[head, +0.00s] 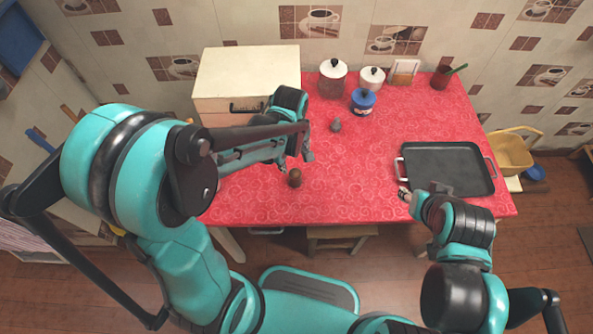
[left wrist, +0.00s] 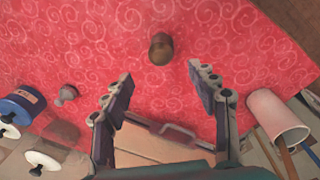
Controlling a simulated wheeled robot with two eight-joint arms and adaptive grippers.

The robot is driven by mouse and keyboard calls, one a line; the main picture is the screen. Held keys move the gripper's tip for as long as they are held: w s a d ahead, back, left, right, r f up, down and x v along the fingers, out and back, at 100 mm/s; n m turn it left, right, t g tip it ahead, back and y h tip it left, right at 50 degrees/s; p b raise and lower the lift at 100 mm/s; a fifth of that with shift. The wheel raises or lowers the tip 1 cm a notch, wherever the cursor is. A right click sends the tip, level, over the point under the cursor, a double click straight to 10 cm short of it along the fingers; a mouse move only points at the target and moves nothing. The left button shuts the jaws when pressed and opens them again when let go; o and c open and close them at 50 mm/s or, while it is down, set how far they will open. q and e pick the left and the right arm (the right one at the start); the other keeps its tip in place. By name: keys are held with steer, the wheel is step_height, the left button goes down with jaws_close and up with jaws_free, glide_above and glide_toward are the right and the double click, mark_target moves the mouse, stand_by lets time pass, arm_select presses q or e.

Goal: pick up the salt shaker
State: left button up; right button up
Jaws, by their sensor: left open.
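Two small shaker-like things stand on the red oilcloth table (head: 350,190); I cannot tell for certain which is the salt shaker. A brown rounded one (head: 294,178) stands near the front edge; it also shows in the left wrist view (left wrist: 161,48), beyond and roughly between my fingertips. A grey one with a narrow top (head: 336,125) stands farther back; it shows at left in the left wrist view (left wrist: 65,95). My left gripper (head: 298,157) is open and empty, just behind the brown one, apart from it. My right gripper (head: 404,195) is beside the black tray; its jaws are unclear.
A cream box (head: 245,75) with a handle stands at the back left. A blue-lidded jar (head: 362,103) and white-lidded jars (head: 332,80) stand behind the grey one. The black tray (head: 445,150) lies at right. A pale cup (left wrist: 275,115) is right of my left gripper.

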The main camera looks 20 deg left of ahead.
mark_target(295, 171)
arm_select(q)
steer(key=shift+w+d+f+n, duration=0.15)
steer(key=shift+w+f+n, duration=0.1)
steer(key=shift+f+n, duration=0.25)
steer(key=shift+f+g, duration=0.3)
step_height(295, 171, down, 3)
steer(key=shift+r+n+b, duration=0.1)
steer(key=shift+n+b, duration=0.2)
step_height(295, 171, down, 6)
steer(key=b, duration=0.2)
steer(key=shift+r+b, duration=0.2)
steer(key=shift+b, duration=0.2)
steer(key=shift+s+r, duration=0.1)
steer(key=shift+r, duration=0.05)
steer(key=c, duration=1.3)
